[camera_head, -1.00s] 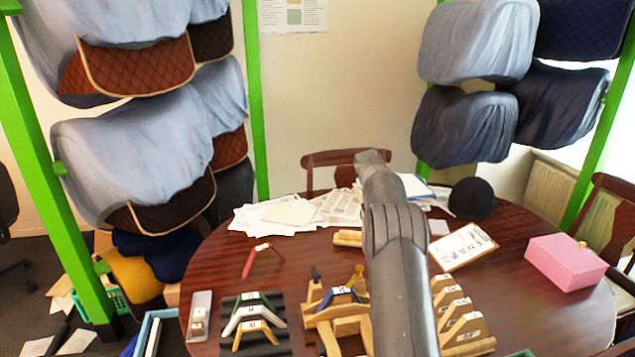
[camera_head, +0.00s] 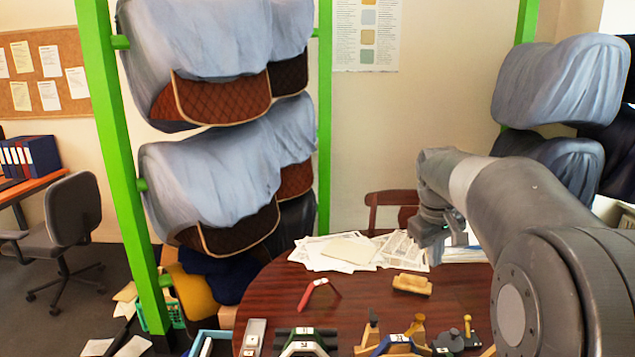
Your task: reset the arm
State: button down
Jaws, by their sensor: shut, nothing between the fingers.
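My gripper (camera_head: 432,240) hangs above the far part of the dark wooden table, at the end of my grey arm, which enters from the lower right. It looks shut and holds nothing. Loose papers (camera_head: 345,252) lie behind and to the left of it. A wooden block with a brush-like shape (camera_head: 412,284) lies on the table below it. My arm hides the right part of the table.
A red hinged tool (camera_head: 314,291) lies on the table (camera_head: 262,292). A green rack (camera_head: 122,170) with covered saddles stands left. A chair (camera_head: 388,208) is behind the table.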

jog(key=s+a+f+m+t, duration=0.1)
jog(key=s+a, duration=0.2)
jog(key=s, duration=0.6)
jog(key=s+a+f+m+t+y, duration=0.1)
jog(key=s+a+f, duration=0.1)
jog(key=s, duration=0.7)
jog(key=s+a+f+m+t, duration=0.2)
jog(key=s+a, duration=0.2)
jog(key=s, duration=0.5)
jog(key=shift+s+a+f+y, duration=0.15)
jog(key=shift+s+a+y, duration=0.15)
jog(key=shift+s+a, duration=0.1)
jog(key=c, duration=2.2)
grip_release()
